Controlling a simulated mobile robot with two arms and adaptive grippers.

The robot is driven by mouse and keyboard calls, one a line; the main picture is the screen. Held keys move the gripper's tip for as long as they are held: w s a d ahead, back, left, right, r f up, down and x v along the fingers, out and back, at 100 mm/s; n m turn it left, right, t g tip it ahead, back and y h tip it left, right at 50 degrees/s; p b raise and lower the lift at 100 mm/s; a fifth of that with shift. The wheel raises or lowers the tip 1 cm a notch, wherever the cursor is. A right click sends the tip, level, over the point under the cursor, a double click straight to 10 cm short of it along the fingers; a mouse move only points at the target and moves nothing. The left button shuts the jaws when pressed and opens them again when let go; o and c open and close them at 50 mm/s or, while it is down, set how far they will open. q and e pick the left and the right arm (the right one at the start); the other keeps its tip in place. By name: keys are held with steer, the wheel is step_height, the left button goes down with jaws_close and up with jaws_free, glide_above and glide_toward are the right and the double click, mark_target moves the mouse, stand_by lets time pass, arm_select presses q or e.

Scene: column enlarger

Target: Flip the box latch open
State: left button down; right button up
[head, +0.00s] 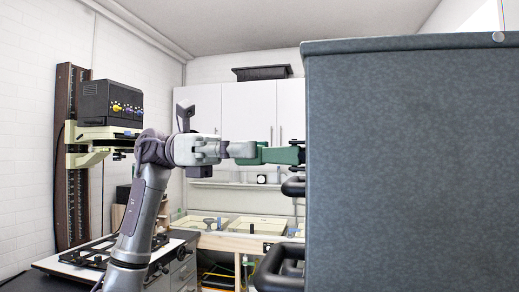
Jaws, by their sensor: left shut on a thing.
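The large blue-grey box (410,160) fills the right side of the head view. I see its broad side; the face at its left edge is turned away. My left gripper (297,155), with green parts at its end, reaches in from the left to that edge. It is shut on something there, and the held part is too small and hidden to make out. I cannot pick out the latch clearly. My right gripper is not in view.
Black handles (280,268) stick out from the box's left edge, one (294,186) just below my left gripper. An enlarger (110,103) on a column stands at the left. Behind are white cabinets (250,112) and a wooden bench with trays (253,227).

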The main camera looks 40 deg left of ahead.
arm_select(q)
steer(key=shift+r, duration=0.1)
stand_by(0.3)
steer(key=c, duration=1.3)
jaws_free()
steer(key=shift+w, duration=0.1)
steer(key=shift+a, duration=0.15)
steer(key=v, duration=1.2)
